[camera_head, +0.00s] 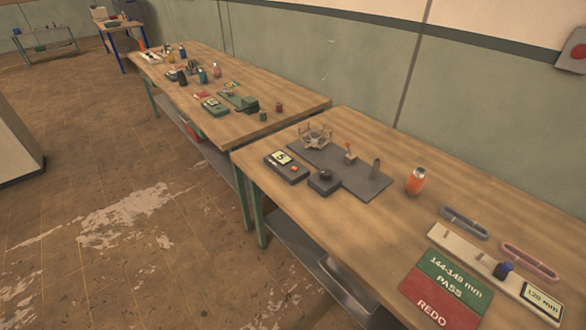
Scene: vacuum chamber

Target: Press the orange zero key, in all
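A dark box with a lit display (287,168) sits at the left front of the near workbench. Its display (281,157) seems to read 5. A small reddish-orange spot shows on the box beside the display, too small to make out as a key. Beside the box is a dark block with a round black knob (325,181). Behind them, a grey plate (366,183) carries a spoked metal ring (315,134), a small orange-topped post (348,152) and a dark upright peg. Neither of my grippers is in view.
An orange bottle (416,181) stands right of the plate. Another cluttered workbench (290,97) continues behind left. Floor at left is open.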

